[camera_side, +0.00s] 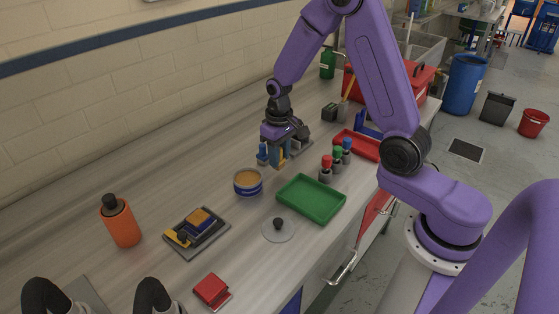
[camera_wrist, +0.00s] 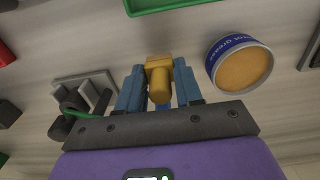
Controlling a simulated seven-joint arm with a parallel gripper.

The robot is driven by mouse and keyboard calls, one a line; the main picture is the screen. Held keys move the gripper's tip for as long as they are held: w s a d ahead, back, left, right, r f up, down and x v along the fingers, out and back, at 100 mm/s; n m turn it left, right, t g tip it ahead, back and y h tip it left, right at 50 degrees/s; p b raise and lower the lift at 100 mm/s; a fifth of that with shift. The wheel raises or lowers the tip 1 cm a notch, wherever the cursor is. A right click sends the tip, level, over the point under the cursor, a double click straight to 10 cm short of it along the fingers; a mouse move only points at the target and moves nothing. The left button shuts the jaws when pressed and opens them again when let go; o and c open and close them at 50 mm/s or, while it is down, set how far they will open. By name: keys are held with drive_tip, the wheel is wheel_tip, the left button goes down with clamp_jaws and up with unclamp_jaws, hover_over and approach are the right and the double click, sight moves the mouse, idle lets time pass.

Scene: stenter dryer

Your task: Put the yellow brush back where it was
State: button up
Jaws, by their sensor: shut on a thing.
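My gripper (camera_side: 271,158) has blue fingers and is above the table, left of the red, green and blue topped items. It is shut on a yellow piece, which I take to be the yellow brush (camera_wrist: 158,78); its rounded end points toward the wrist camera. In the side view only a small yellow part of the brush (camera_side: 282,154) shows beside the fingers. Its bristles are hidden or too small to make out. A grey holder (camera_wrist: 100,82) with dark upright parts and a green-ended tool stands left of my gripper in the wrist view.
A tin of orange-brown grease (camera_side: 248,182) is close to my gripper. A green tray (camera_side: 311,199), a clear disc with a black knob (camera_side: 278,229), an orange bottle (camera_side: 120,222) and a dark tray with yellow and blue pieces (camera_side: 197,233) are nearby. Bare table lies toward the wall.

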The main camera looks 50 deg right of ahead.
drive_tip(key=shift+f, duration=1.1)
drive_tip(key=shift+s+f, duration=0.1)
drive_tip(key=shift+f, duration=0.05)
drive_tip(key=o, duration=1)
drive_tip(key=shift+o, duration=0.2)
wheel_tip(320, 180, up, 12)
drive_tip(key=shift+r, duration=0.2)
drive_tip(key=s+a+n, duration=0.2)
drive_tip(key=s+n, duration=0.2)
drive_tip(key=s, duration=0.5)
drive_tip(key=s+a+r+n, duration=0.1)
drive_tip(key=s+a+n, duration=0.2)
drive_tip(key=s, duration=0.6)
drive_tip(key=s+a+r+n, duration=0.1)
drive_tip(key=s+n, duration=0.4)
drive_tip(key=s, duration=0.5)
drive_tip(key=shift+a+n, duration=0.3)
drive_tip(key=shift+a, duration=0.6)
